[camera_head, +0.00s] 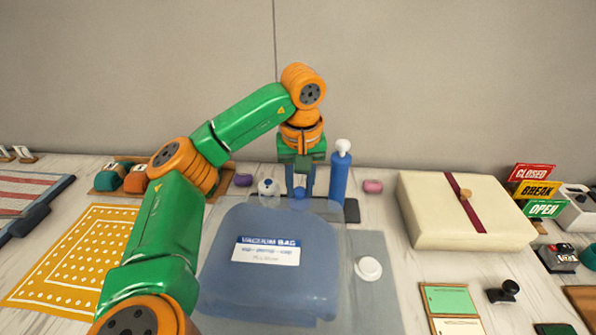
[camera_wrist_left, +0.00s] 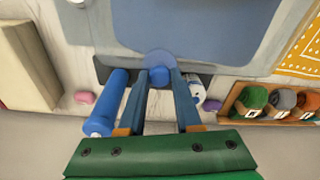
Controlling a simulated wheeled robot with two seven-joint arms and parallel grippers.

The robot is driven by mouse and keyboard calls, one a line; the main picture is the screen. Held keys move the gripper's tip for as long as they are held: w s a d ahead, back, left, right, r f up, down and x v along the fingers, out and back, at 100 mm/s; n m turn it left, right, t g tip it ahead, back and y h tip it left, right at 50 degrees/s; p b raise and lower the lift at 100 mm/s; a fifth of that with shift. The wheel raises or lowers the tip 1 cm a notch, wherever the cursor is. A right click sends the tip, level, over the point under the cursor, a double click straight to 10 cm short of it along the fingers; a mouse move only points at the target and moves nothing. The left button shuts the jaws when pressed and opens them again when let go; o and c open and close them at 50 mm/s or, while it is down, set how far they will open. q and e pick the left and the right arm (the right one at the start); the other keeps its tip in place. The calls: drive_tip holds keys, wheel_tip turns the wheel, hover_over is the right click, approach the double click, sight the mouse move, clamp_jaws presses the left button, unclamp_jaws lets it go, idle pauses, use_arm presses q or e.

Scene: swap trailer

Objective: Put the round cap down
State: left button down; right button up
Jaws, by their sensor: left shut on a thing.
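My left gripper (camera_head: 299,194) is at the back edge of the vacuum bag. It is shut on a small blue round cap (camera_wrist_left: 158,78), which shows between the fingertips in the left wrist view. I cannot tell whether the cap touches the surface below it. The clear bag (camera_head: 345,245) holds a blue folded filling and has a label reading "VACUUM BAG". A white round piece (camera_head: 368,269) sits at the bag's right side. My right gripper is not in view.
A blue bottle with a white top (camera_head: 339,172) stands just right of the left gripper. A small whitish container (camera_head: 268,189) is close on its left. Purple (camera_head: 243,180) and pink (camera_head: 373,186) pieces lie nearby. A cream box (camera_head: 430,215) stands at right.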

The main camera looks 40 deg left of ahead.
use_arm(q)
drive_tip(key=w+a+f, duration=0.2)
drive_tip(key=w+a+f+p, duration=0.1)
drive_tip(key=w+f, duration=0.1)
drive_tip(key=f, duration=0.1)
drive_tip(key=w+a+f+p, duration=0.1)
drive_tip(key=w+a+f, duration=0.1)
drive_tip(key=w, duration=0.1)
drive_tip(key=shift+a+f, duration=0.25)
drive_tip(key=shift+a, duration=0.05)
wheel_tip(320, 180, down, 2)
drive_tip(key=shift+f+p, duration=0.25)
drive_tip(key=shift+p, duration=0.5)
drive_tip(key=shift+a+f, duration=0.15)
drive_tip(key=shift+f, duration=0.3)
drive_tip(key=shift+f, duration=0.1)
drive_tip(key=c, duration=0.6)
unclamp_jaws()
